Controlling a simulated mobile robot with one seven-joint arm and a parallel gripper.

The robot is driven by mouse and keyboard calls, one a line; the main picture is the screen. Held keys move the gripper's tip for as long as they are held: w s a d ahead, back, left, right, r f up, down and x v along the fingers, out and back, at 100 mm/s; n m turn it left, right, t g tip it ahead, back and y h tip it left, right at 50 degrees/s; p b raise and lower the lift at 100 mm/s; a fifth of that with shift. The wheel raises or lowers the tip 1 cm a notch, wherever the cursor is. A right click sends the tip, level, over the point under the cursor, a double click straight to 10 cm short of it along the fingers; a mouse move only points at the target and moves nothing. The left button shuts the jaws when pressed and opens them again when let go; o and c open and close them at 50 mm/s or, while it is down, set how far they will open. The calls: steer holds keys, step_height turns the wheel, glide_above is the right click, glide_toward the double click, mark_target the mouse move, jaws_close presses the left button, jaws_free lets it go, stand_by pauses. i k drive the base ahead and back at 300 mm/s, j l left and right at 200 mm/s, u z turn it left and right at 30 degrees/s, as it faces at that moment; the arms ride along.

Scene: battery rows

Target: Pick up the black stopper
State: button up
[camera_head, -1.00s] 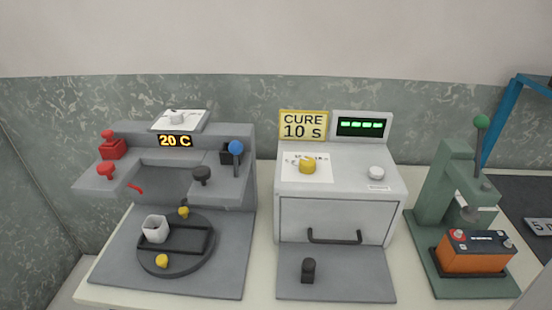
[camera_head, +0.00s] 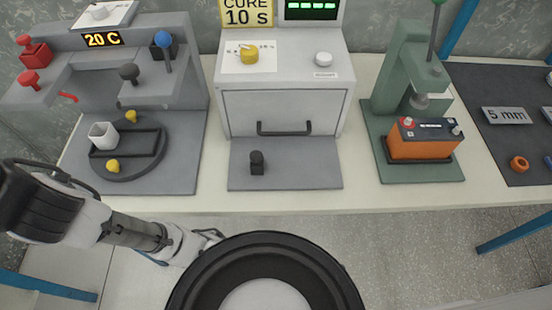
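A small dark upright piece with a rounded top, which looks like the black stopper (camera_head: 257,162), stands on the grey plate (camera_head: 310,176) in front of the light grey box with a drawer handle. Nothing touches it. Another dark round-topped knob (camera_head: 129,73) sits on the machine at the left, so I cannot be sure which one is meant. Links of my arm show at the lower left, apart from both.
The drawer box (camera_head: 285,110) reads "CURE 10 S". The left machine (camera_head: 180,150) holds a white cup (camera_head: 103,135) on a round tray. A green press (camera_head: 400,65) holds an orange battery (camera_head: 420,148). A dark mat (camera_head: 490,85) lies at the right. The table's front strip is clear.

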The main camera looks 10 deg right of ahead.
mark_target(256, 164)
steer(key=l+u, duration=0.1)
steer(key=u, duration=1.35)
steer(key=k+l, duration=0.4)
steer(key=l, duration=0.15)
steer(key=k+l+u, duration=0.1)
steer(key=k+l, duration=0.3)
steer(key=l, duration=0.2)
